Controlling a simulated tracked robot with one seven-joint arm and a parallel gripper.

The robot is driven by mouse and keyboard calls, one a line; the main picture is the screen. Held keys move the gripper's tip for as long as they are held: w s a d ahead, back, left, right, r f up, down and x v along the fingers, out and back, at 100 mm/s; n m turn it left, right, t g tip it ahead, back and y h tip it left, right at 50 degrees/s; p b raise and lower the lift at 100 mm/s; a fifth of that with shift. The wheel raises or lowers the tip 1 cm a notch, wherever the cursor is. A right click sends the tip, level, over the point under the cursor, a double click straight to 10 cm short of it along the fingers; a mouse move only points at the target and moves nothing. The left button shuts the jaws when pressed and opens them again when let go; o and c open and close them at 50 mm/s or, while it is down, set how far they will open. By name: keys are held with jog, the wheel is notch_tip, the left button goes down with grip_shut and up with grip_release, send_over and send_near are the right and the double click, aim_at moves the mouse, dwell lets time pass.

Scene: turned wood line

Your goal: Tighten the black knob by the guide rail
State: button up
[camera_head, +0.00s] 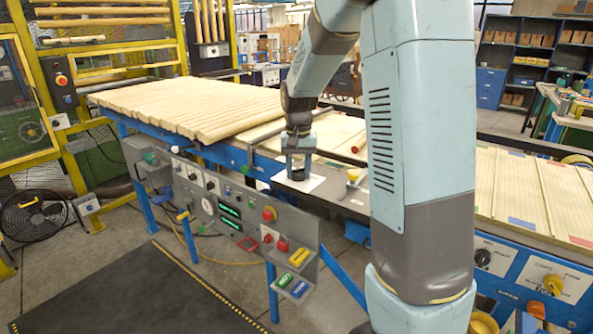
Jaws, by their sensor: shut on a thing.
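My gripper (299,168) points down at the line's front edge, in the middle of the view. It is shut on the black knob (298,176), a small dark shape low between the fingers. Most of the knob is hidden by the fingers. A white plate (314,184) lies flat around the knob. The dark guide rail (265,131) runs across the line just behind and to the left of my gripper. I cannot tell how far the knob is turned.
Turned wooden rods (190,103) lie side by side on the line at left. A yellow knob (353,174) stands right of the plate. Below is a grey control panel (243,212) with buttons and green displays. My arm hides part of the line. A dark mat (130,290) covers the floor in front.

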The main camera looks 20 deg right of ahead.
aim_at(298, 169)
jog(key=shift+s+f+m, duration=0.1)
jog(key=shift+s+m, duration=0.05)
jog(key=shift+m, duration=1.75)
jog(key=o, duration=1.1)
jog(key=shift+c, duration=0.2)
jog(key=shift+r, duration=0.5)
notch_tip(298, 169, up, 13)
jog(key=shift+f, duration=0.1)
